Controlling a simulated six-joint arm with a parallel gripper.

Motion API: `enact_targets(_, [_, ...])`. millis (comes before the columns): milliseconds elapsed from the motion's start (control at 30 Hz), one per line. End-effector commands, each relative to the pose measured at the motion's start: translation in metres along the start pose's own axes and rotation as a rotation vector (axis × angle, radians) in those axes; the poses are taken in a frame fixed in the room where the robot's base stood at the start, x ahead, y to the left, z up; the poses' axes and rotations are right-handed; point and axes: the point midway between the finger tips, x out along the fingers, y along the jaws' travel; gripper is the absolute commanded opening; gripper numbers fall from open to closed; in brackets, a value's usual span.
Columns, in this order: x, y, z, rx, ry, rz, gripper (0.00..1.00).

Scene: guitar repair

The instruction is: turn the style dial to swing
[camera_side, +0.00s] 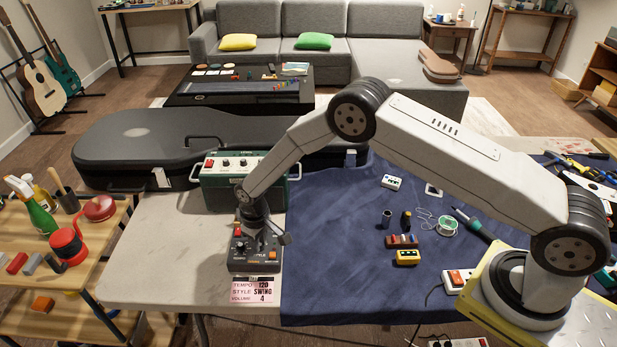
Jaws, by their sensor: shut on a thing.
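A small dark box with knobs (240,262) sits near the front of the pale worktable, with an orange button at its front right and a red one at its back left. My gripper (264,243) points down onto the top of this box. It is shut on a dial in the middle of the box. The dial is mostly hidden by the fingers, and its pointer cannot be read. A pink and white card (254,290) in front of the box reads tempo 120, style swing, volume 4.
A green amplifier (211,190) stands right behind the box, under my arm. A black guitar case (120,150) lies behind it. A blue cloth (335,270) with small parts and a soldering iron (474,224) is to the right. Bare tabletop (160,250) is free to the left.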

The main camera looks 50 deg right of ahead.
Motion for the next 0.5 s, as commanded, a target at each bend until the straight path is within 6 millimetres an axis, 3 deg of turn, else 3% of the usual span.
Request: enact_targets(500, [0.0000, 0.0000, 0.0006, 0.203, -0.002, 0.000, 0.00])
